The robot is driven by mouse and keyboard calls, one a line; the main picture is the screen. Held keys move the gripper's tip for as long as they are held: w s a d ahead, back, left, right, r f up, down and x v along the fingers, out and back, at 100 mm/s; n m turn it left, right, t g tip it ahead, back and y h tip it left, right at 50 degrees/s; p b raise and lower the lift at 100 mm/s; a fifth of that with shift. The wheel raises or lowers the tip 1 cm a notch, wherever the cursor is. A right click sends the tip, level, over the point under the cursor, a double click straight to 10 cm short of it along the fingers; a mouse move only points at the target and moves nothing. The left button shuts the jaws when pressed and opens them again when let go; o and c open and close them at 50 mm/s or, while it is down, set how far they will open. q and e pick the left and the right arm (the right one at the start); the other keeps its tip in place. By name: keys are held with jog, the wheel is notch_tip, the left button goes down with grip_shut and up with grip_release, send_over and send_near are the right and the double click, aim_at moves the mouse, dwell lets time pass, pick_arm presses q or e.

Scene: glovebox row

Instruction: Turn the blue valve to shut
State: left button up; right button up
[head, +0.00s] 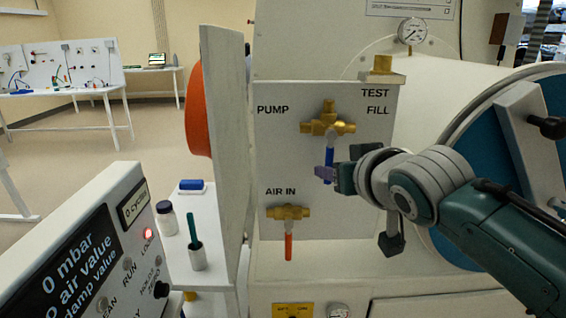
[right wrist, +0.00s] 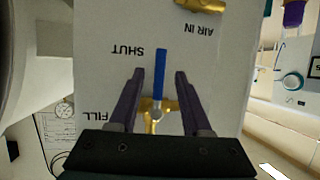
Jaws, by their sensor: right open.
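The blue valve has a brass body (head: 328,123) on the white panel, between the PUMP and FILL labels. Its blue handle (head: 329,155) points straight down. My right gripper (head: 331,177) comes from the right and is at the handle's lower part. In the right wrist view, which is upside down, the blue handle (right wrist: 160,72) stands between the two open fingers of the gripper (right wrist: 159,73), with a gap on each side. The SHUT label (right wrist: 126,50) is beside the handle's free end; the arm hides it in the head view. My left gripper is out of view.
Below is the AIR IN valve (head: 288,212) with a red handle (head: 288,246) hanging down. A round blue door (head: 440,165) is at the right. A control box (head: 95,245) with a lit red lamp stands at the lower left, near a shelf with small bottles.

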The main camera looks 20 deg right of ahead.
jog(key=shift+v, duration=2.95)
jog(key=s+a+f+n+g, duration=0.1)
jog(key=s+f+g, duration=0.2)
jog(key=s, duration=0.7)
jog(key=s+a+f+n+g+y, duration=0.1)
jog(key=s+a+f+g, duration=0.2)
jog(key=s, duration=0.7)
jog(key=s+f+n+g, duration=0.1)
jog(key=s+f+g, duration=0.25)
jog(key=s, duration=0.65)
notch_tip(320, 180, up, 30)
jog(key=w+p, duration=0.1)
jog(key=p, duration=2.8)
jog(key=shift+f, duration=0.2)
